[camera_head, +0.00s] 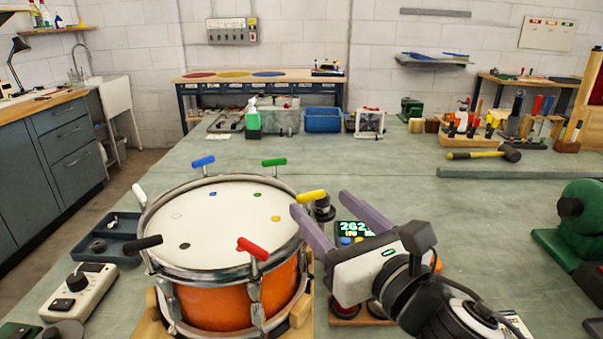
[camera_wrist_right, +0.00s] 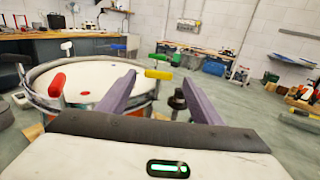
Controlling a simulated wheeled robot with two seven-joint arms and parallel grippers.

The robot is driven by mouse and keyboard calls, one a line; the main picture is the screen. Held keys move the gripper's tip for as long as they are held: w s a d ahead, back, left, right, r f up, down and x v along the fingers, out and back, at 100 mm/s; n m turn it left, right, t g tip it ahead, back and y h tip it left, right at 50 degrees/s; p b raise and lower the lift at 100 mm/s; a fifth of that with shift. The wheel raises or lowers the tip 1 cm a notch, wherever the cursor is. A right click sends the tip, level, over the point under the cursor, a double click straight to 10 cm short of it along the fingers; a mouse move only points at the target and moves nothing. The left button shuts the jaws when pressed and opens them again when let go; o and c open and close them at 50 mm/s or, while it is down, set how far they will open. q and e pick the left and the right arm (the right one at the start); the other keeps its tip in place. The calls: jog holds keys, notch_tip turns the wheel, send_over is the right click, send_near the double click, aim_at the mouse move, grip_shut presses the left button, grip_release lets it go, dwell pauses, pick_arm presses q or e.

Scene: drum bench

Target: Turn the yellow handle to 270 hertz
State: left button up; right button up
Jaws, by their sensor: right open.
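The yellow handle (camera_head: 310,196) is a short bar on top of a tuning rod at the right rim of the orange drum (camera_head: 222,304). My right gripper (camera_head: 321,205) is open, its two purple fingers pointing at the yellow handle. In the right wrist view the yellow handle (camera_wrist_right: 158,74) shows between the fingertips; I cannot tell whether they touch it. A small display (camera_head: 354,228) behind the gripper shows green digits that look like 262. The lower part of the yellow handle's rod is largely hidden in the head view. My left gripper is not in view.
Red (camera_head: 254,249), green (camera_head: 273,162), blue (camera_head: 203,161), white (camera_head: 139,194) and black (camera_head: 142,244) handles stand around the drum rim. A dark round knob (camera_head: 322,208) is close beside the right fingers. The bench behind the drum is mostly clear.

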jog(key=x, duration=0.9)
jog(key=shift+a+r, duration=0.1)
jog(key=c, duration=1.1)
